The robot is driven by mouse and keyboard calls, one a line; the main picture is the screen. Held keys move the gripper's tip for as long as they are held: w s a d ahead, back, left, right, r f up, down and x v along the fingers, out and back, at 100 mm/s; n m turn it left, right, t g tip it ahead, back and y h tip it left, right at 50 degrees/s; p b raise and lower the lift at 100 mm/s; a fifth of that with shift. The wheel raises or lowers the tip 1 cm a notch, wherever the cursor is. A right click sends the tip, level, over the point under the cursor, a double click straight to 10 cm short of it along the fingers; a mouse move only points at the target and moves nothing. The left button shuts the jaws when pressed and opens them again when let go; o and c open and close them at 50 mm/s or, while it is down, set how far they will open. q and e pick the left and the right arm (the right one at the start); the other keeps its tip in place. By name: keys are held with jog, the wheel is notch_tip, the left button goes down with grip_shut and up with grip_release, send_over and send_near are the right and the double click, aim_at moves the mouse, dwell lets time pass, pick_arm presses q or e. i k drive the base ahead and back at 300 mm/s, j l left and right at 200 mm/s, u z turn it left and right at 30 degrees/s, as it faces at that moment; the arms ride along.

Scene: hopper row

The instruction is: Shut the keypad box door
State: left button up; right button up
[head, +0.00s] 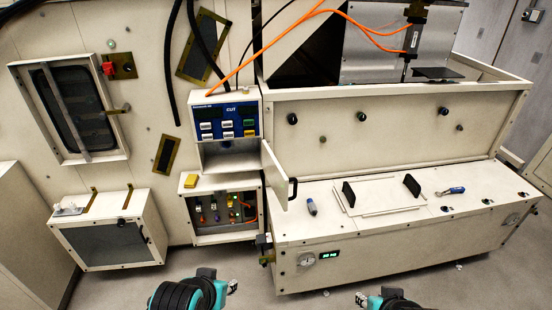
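A white box on the wall carries a blue keypad panel (228,121) with several buttons and a recess under it. Directly below is an open-fronted white box (187,222) with coloured connectors and wires inside. A white door (274,172) with a black handle (292,190) stands swung open at the right side of these boxes, jutting outward. I cannot tell exactly which box its hinge is on. My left gripper (232,286) is low in the picture, below the boxes and apart from the door. My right gripper (361,299) is at the bottom edge, also apart. Their finger openings are too small to tell.
A long white bench (400,243) stands to the right, with a screwdriver (450,191), another small tool (312,207) and a plate with two black handles (380,193). A grey-fronted cabinet (107,246) is at left. Floor is clear between them.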

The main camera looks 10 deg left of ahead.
aim_at(278, 181)
jog(key=l+u, duration=0.15)
jog(key=u, duration=0.2)
jog(key=i+l+u, duration=0.1)
jog(key=u, duration=0.2)
jog(key=l+u, duration=0.2)
jog(key=u, duration=0.15)
jog(key=l+u, duration=0.25)
jog(key=l, duration=0.75)
jog(key=k+l+u, duration=0.1)
jog(key=l+u, duration=0.2)
jog(key=l, duration=0.7)
jog(key=i+l+z, duration=0.1)
jog(key=l+z, duration=0.15)
jog(key=i+l+z, duration=0.15)
jog(key=z, duration=0.15)
jog(key=i+l+z, duration=0.1)
jog(key=z, duration=0.2)
